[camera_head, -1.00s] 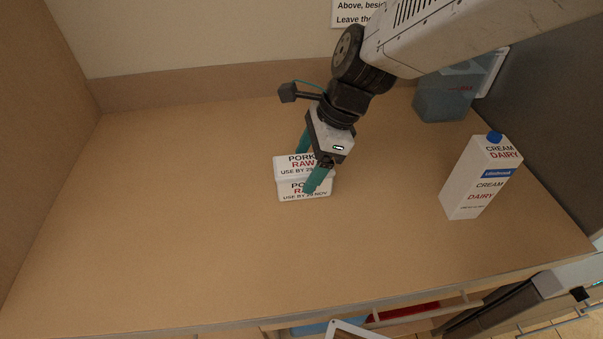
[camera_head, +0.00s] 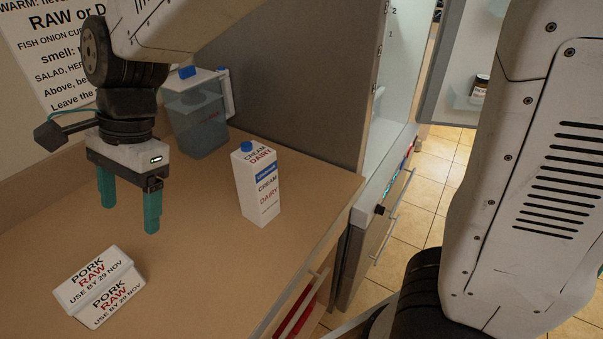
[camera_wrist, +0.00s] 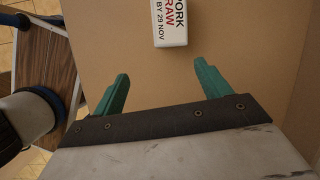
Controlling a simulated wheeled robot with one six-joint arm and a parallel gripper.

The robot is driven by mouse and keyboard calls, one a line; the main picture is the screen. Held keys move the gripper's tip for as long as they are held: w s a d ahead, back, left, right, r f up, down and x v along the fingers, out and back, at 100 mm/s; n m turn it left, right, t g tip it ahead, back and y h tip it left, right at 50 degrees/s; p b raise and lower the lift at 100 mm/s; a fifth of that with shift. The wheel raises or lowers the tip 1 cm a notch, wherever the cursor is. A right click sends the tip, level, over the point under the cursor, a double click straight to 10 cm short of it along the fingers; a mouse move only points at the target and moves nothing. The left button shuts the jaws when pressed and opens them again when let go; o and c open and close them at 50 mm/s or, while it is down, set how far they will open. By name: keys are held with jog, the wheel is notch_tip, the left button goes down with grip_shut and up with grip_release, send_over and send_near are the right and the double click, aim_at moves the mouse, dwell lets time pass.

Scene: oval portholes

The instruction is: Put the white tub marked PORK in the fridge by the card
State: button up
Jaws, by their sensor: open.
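The white tub marked PORK RAW, USE BY 29 NOV (camera_head: 98,287) sits on the tan worktop, lettered on its top and front. My gripper (camera_head: 130,218) is open and empty, fingers pointing down, above and beyond the tub and apart from it. In the wrist view, the tub (camera_wrist: 172,22) shows in part at the top edge, ahead of my open gripper (camera_wrist: 162,72). The fridge (camera_head: 398,75) stands open at the right, with a pale interior and the numbers 2 and 1. The card (camera_head: 55,50) on the wall is partly cut off and hidden by my arm.
A cream carton (camera_head: 257,185) stands on the worktop between the tub and the fridge. A clear blue-lidded jug (camera_head: 197,115) stands behind it by the grey fridge side. The fridge door (camera_head: 462,60) is swung open, with a jar (camera_head: 479,88) on it. Tiled floor (camera_head: 415,225) shows below.

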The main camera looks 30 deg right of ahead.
jog(key=s+d+r+n+t+h, duration=0.1)
jog(key=s+d+r+n, duration=0.15)
jog(key=d, duration=0.65)
jog(key=s+d+r+n+t, duration=0.1)
jog(key=d+n, duration=0.2)
jog(key=d, duration=0.6)
jog(key=s+d+f+n+t+h, duration=0.1)
jog(key=s+d+n, duration=0.3)
jog(key=s+d, duration=0.6)
jog(key=d+h, duration=0.1)
jog(key=d, duration=0.2)
jog(key=shift+d+f+n, duration=0.2)
jog(key=shift+n, duration=0.15)
jog(key=shift+o, duration=0.4)
jog(key=shift+s+d+f+h, duration=0.15)
jog(key=shift+s+d+h, duration=0.15)
jog(key=shift+s, duration=0.05)
